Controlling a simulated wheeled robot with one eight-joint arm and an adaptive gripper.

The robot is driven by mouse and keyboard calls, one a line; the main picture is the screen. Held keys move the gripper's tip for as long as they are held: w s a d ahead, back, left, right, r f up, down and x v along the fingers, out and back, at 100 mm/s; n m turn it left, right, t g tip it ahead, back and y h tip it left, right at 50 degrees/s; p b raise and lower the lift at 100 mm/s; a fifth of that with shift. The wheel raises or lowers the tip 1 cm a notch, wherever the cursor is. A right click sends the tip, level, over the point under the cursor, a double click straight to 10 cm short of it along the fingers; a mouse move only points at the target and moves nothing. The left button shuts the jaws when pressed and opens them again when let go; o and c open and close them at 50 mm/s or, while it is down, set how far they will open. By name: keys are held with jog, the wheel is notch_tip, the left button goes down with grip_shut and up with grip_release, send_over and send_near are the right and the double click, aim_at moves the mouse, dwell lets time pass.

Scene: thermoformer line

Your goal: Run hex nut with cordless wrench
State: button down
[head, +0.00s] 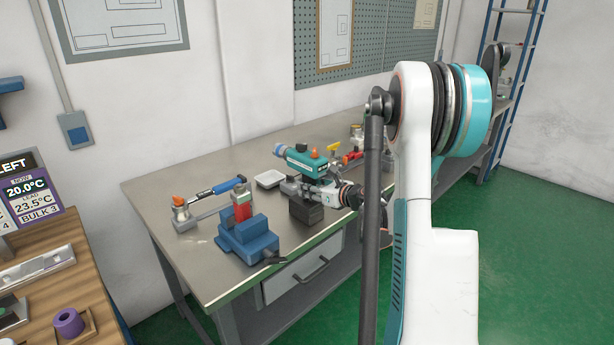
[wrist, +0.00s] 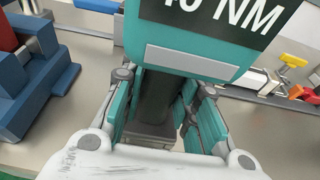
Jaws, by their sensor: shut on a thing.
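The cordless wrench (head: 303,162) is teal with a blue nose, an orange button and a dark base. It stands upright on or just above the bench, nose pointing left. My gripper (head: 308,188) is shut on its dark handle. In the wrist view, my gripper (wrist: 157,100) has a pad on each side of the handle, below the wrench body (wrist: 190,62) with its "NM" label. A blue vise (head: 250,238) left of the wrench holds a red block (head: 242,207). The vise also shows at left in the wrist view (wrist: 35,85). I cannot make out the hex nut.
A small white tray (head: 270,179) lies behind the vise. A blue-handled tool (head: 222,187) rests by an orange-topped fitting (head: 180,207) at left. Red and yellow items (head: 350,156) lie to the right. Bare bench (head: 160,190) shows at the left end.

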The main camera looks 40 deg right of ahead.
aim_at(310, 174)
jog(key=shift+r, duration=0.1)
jog(key=shift+r+p, duration=1.55)
jog(key=shift+r, duration=0.85)
